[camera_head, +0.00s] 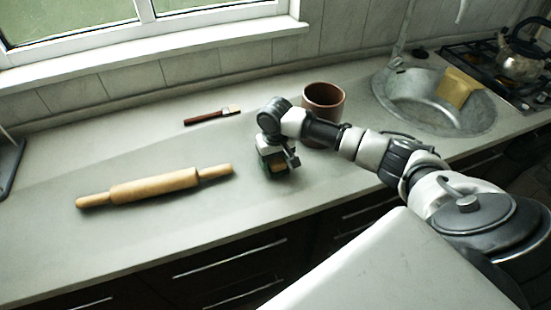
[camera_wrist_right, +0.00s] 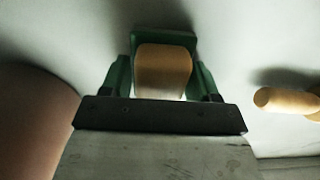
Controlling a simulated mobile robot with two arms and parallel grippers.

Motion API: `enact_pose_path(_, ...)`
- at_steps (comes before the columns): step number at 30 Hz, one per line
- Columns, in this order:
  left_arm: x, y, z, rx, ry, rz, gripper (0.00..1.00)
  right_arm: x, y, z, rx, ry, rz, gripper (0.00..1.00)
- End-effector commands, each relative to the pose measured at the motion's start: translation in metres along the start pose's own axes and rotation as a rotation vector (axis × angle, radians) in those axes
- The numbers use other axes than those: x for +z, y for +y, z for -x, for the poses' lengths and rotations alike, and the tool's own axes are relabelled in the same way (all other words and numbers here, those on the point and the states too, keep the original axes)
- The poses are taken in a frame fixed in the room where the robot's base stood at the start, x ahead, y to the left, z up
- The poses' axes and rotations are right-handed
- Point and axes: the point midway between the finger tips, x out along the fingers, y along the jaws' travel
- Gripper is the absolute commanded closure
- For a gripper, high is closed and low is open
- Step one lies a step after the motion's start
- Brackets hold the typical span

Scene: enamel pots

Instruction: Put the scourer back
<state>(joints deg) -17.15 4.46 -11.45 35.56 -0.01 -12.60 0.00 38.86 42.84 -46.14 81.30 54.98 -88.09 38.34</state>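A small tan block with green around its far edge, which looks like the scourer (camera_wrist_right: 163,72), is between the fingers of my right gripper (camera_wrist_right: 163,85) in the right wrist view. The fingers flank it closely and seem to touch both sides. In the head view my right gripper (camera_head: 278,166) points down at the counter beside the brown pot, and the scourer is mostly hidden by it. I cannot tell whether the scourer touches the counter. My left gripper is not in view.
A brown pot (camera_head: 324,100) stands behind my right wrist. A rolling pin (camera_head: 155,186) and a brush (camera_head: 212,115) lie to the left. A round metal sink (camera_head: 408,100) holds a yellow-tan piece (camera_head: 458,88) at its right. A kettle (camera_head: 520,60) sits on the stove.

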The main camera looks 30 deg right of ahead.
Motion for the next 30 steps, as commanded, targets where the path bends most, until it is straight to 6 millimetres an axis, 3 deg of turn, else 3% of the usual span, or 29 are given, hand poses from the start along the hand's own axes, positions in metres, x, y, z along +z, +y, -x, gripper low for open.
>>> enact_pose_path(1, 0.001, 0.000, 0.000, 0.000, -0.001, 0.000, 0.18, 0.000, 0.000, 0.000, 0.000, 0.000, 0.000, 0.33)
enact_pose_path(5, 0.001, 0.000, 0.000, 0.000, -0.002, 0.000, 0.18, 0.000, 0.000, 0.000, 0.000, 0.000, 0.000, 0.14)
enact_pose_path(16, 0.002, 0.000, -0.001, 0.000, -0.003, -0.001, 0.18, 0.000, 0.000, 0.007, 0.000, 0.002, 0.001, 0.14)
enact_pose_path(30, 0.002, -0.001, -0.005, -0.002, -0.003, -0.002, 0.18, -0.001, 0.000, 0.098, -0.001, 0.003, 0.000, 0.14)
